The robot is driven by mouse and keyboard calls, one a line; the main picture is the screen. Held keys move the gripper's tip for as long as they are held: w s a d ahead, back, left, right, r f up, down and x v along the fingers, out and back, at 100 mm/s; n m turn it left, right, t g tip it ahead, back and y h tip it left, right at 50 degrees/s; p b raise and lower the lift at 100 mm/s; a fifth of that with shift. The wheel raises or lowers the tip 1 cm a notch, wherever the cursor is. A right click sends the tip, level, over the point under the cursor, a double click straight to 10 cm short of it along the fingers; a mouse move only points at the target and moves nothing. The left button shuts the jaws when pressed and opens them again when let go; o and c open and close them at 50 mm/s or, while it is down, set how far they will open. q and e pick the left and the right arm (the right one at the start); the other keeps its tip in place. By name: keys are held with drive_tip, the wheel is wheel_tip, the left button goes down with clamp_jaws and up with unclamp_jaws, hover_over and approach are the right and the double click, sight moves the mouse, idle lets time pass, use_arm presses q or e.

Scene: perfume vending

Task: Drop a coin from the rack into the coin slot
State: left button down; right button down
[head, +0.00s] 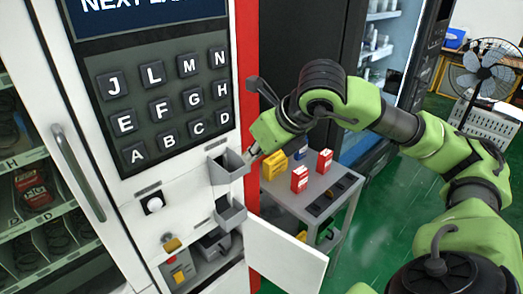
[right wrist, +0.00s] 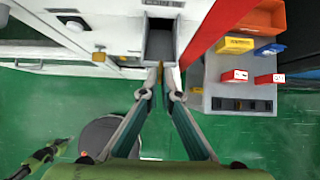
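The coin slot is a grey open-topped hopper (head: 228,168) on the white machine front, below the keypad; in the right wrist view it is a dark opening (right wrist: 160,45) under a "COINS" label. My right gripper (head: 250,155) is at the hopper's right rim. In the right wrist view its fingertips (right wrist: 161,80) come together at the hopper's near edge, with a thin gold-brown coin edge (right wrist: 161,70) between them. The rack (right wrist: 242,104), a dark slotted strip, lies on the grey side table; I cannot make out coins in it.
The side table (head: 345,183) holds red, yellow and blue boxes, right of the machine's red edge. A second grey hopper (head: 230,214) and an open white door (head: 285,255) are below the coin hopper. A fan (head: 485,70) stands far right. Green floor is free beyond.

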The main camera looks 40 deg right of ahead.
drive_tip(key=w, duration=0.1)
drive_tip(key=w+f+p, duration=0.1)
drive_tip(key=w, duration=0.1)
drive_tip(key=shift+w+a, duration=0.15)
drive_tip(key=shift+a, duration=0.05)
drive_tip(key=shift+b+x, duration=0.9)
drive_tip(key=shift+x, duration=1.05)
drive_tip(key=shift+w+r, duration=0.1)
drive_tip(key=shift+w, duration=0.1)
drive_tip(key=c, duration=2.2)
unclamp_jaws()
